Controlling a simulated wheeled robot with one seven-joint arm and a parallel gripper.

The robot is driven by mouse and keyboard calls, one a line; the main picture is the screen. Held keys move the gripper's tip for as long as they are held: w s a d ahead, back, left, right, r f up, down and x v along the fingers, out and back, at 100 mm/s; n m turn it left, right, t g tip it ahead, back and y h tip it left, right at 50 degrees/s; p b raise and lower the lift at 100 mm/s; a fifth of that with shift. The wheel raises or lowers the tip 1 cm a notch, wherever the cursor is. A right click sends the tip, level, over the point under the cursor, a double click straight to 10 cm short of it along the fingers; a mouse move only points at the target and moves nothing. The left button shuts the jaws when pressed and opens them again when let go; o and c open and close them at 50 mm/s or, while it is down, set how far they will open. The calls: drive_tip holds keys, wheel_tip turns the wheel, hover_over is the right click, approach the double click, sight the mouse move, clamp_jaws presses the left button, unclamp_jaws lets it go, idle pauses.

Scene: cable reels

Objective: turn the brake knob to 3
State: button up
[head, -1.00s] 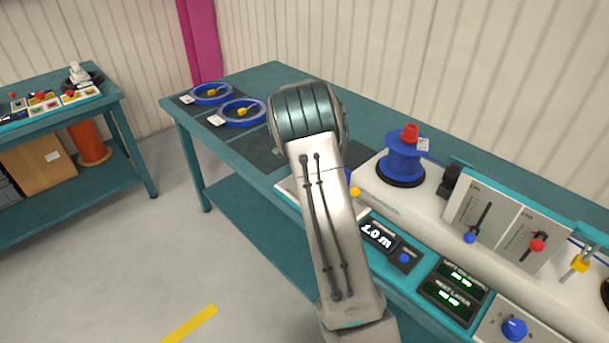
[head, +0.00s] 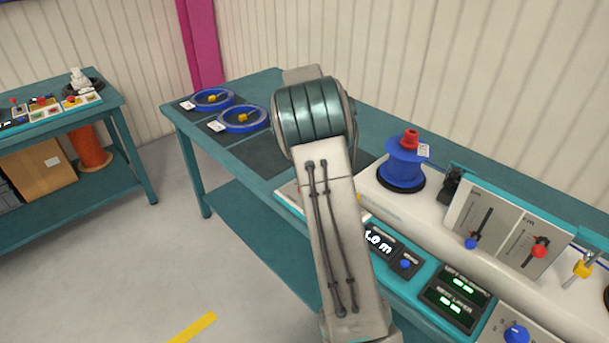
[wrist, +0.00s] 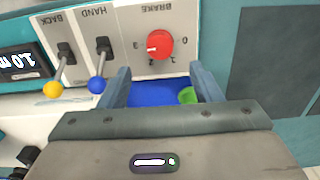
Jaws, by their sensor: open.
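The brake knob (wrist: 159,44) is a round red knob on a pale panel marked BRAKE (wrist: 184,15), which shows upside down in the wrist view. Its numbers run from 0 on the right to 3 on the left. The knob's white mark points left, towards the 3. My gripper (wrist: 159,69) is open, with one finger on each side below the knob in the picture. The knob shows beyond the fingertips, apparently not between them. In the head view my arm hides the gripper and the knob.
Beside the knob are a lever with a blue ball (wrist: 96,84), a lever with a yellow ball (wrist: 53,89) and a display (wrist: 20,63). A blue surface (wrist: 150,93) and a green item (wrist: 188,96) show between the fingers. A blue reel (head: 403,165) stands on the bench.

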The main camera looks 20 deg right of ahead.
wheel_tip(320, 180, up, 6)
drive_tip(key=shift+f, duration=0.15)
idle(0.5)
drive_tip(key=s+a+r+n+t, duration=0.1)
drive_tip(key=s+a+r+n, duration=0.25)
drive_tip(key=s, duration=0.45)
drive_tip(key=s+a+r+n, duration=0.3)
drive_tip(key=s+a, duration=0.1)
drive_tip(key=s, duration=0.5)
drive_tip(key=s+a+f+n+t, duration=0.1)
drive_tip(key=s+a+f+n, duration=0.1)
drive_tip(key=s, duration=0.6)
drive_tip(key=s+a+f+n, duration=0.2)
drive_tip(key=s+n, duration=0.3)
drive_tip(key=s, duration=0.4)
drive_tip(key=shift+s+a+f+t, duration=0.2)
drive_tip(key=shift+a+t, duration=0.2)
drive_tip(key=shift+a, duration=0.35)
